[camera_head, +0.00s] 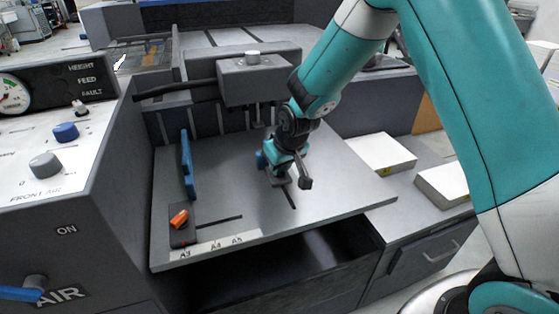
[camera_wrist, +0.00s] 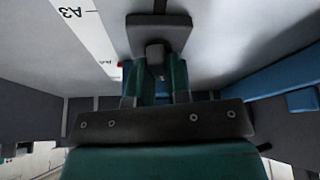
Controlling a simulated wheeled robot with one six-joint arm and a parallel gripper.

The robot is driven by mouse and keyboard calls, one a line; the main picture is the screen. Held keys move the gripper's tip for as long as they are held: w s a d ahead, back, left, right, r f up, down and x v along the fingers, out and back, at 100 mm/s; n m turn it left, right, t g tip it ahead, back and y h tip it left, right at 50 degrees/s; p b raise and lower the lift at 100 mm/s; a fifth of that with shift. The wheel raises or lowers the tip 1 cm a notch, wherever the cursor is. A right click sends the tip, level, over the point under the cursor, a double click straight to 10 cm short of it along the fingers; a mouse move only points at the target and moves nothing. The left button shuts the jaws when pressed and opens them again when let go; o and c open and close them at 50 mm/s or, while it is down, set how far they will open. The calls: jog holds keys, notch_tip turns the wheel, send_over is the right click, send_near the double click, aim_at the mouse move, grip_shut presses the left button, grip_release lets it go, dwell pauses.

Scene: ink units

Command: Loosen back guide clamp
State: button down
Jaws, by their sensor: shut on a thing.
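The back guide clamp (camera_head: 278,181) is a small dark block on the grey feed table, mostly hidden by my gripper in the head view. In the wrist view, the dark clamp block (camera_wrist: 140,35) carries a squarish dark knob (camera_wrist: 155,50). My gripper (camera_head: 282,170) is low over the table at this clamp. Its two teal fingers (camera_wrist: 157,75) are shut on the knob. A bit of blue shows behind the gripper in the head view; I cannot tell its full shape. The knob's exact angle is hard to read.
A blue side guide (camera_head: 187,163) stands at the table's left, with an orange-lever clamp (camera_head: 180,220) in front. A grey feed head (camera_head: 258,80) overhangs behind my gripper. White paper stacks (camera_head: 381,153) lie to the right. The front-centre tabletop is clear.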

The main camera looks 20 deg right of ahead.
jog(key=n+y+p, duration=0.1)
jog(key=n, duration=0.2)
jog(key=n+g+y, duration=0.1)
jog(key=n, duration=0.1)
jog(key=shift+n+p, duration=0.35)
jog(key=shift+n, duration=0.05)
jog(key=shift+d, duration=0.1)
dwell(0.3)
jog(key=c, duration=1.1)
grip_release()
jog(key=p+v, duration=0.2)
jog(key=v, duration=1.5)
jog(key=shift+w+d+r, duration=0.1)
jog(key=shift+w+r, duration=0.05)
jog(key=shift+r, duration=0.1)
